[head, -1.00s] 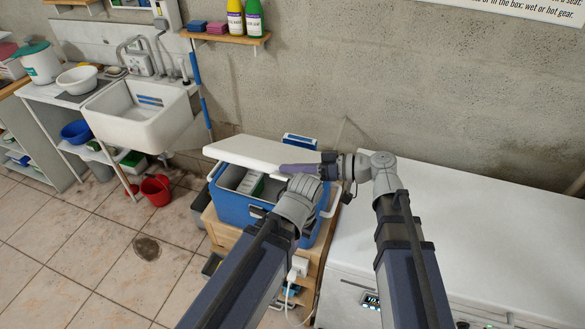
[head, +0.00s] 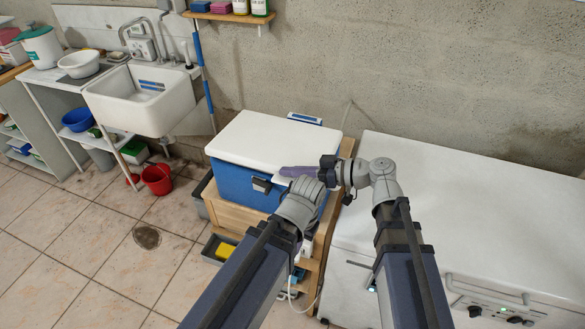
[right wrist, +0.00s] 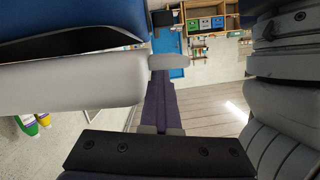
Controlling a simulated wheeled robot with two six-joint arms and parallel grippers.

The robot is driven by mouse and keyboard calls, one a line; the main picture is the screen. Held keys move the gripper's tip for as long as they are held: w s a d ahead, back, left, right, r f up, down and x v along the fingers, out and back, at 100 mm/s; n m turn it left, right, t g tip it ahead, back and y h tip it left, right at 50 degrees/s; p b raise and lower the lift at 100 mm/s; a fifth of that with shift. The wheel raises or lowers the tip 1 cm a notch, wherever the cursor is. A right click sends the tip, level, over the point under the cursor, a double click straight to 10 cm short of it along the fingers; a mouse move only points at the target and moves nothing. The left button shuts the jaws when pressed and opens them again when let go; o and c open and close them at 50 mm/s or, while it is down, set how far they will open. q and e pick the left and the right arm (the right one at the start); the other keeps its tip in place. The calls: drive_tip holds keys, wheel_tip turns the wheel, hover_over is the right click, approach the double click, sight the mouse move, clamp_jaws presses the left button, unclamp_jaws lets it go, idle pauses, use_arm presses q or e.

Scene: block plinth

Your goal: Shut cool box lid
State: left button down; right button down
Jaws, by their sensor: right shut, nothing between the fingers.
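The cool box has a blue body (head: 236,185) and a white lid (head: 270,138). In the head view the lid lies flat over the body and hides the inside. A dark latch (head: 261,185) is on the front. My right gripper (head: 284,171) is shut and empty, its purple fingers at the lid's front right edge. The right wrist view shows the fingers (right wrist: 160,95) beside the white lid (right wrist: 65,85), with the blue body (right wrist: 70,18) above it in that picture. A dark band lies between lid and body; I cannot tell whether it is a gap. My left gripper is hidden beyond its grey wrist.
The cool box stands on a wooden stand (head: 240,216), close to a large white chest (head: 460,200) on the right. A sink (head: 140,98) and a red bucket (head: 157,179) are at the left. The tiled floor (head: 100,250) in front is mostly clear.

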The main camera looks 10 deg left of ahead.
drive_tip(key=shift+s+f+b, duration=0.2)
drive_tip(key=shift+f+b, duration=0.55)
drive_tip(key=shift+f, duration=0.45)
drive_tip(key=shift+s+f, duration=0.15)
drive_tip(key=shift+s, duration=0.1)
wheel_tip(320, 180, up, 5)
drive_tip(key=p, duration=0.4)
drive_tip(key=shift+a, duration=0.15)
drive_tip(key=p+v, duration=0.2)
drive_tip(key=v, duration=0.8)
drive_tip(key=shift+s+f, duration=0.15)
drive_tip(key=shift+f, duration=0.05)
